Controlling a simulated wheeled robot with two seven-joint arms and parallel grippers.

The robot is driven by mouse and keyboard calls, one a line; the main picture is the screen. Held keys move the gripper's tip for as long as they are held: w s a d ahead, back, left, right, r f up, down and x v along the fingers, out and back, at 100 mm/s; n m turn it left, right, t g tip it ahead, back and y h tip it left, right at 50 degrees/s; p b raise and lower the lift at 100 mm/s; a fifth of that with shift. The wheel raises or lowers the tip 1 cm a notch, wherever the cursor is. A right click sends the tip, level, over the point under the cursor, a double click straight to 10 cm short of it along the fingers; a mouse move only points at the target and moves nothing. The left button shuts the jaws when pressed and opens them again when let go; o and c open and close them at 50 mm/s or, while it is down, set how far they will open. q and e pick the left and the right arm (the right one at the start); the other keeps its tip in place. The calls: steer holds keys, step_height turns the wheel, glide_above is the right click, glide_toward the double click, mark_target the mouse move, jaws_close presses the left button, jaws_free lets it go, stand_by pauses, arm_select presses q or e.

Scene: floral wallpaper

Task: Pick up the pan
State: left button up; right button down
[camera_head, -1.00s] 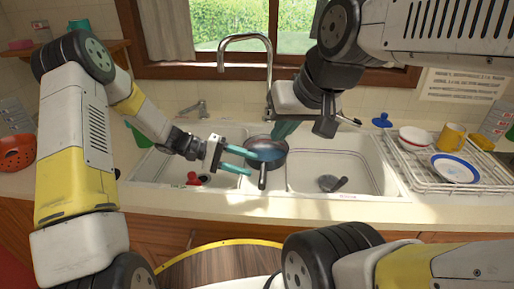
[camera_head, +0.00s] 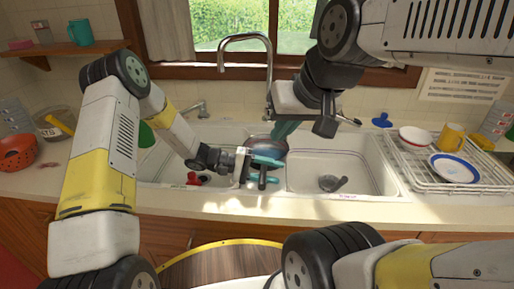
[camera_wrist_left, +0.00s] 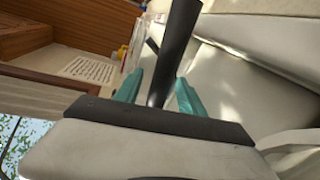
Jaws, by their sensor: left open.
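The dark pan (camera_head: 268,141) sits on the divider between the sink basins, largely covered by my grippers in the head view. Its black handle (camera_head: 263,178) points toward the counter's front edge. My left gripper (camera_head: 272,169) is at the handle. In the left wrist view the black handle (camera_wrist_left: 178,38) passes between the two teal fingers of the left gripper (camera_wrist_left: 160,78), which are open with gaps beside it. My right gripper (camera_head: 284,130) hangs down from above, close to the pan's far side; its teal fingers overlap in view, so its opening is unclear.
The faucet (camera_head: 268,75) rises behind the pan. A dish rack (camera_head: 415,172) with bowls and a yellow mug (camera_head: 452,136) stands at right. A red colander (camera_head: 17,153) is at left. The front counter is clear.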

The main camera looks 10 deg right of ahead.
arm_select(q)
jaws_close()
steer(key=shift+r, duration=0.1)
stand_by(1.2)
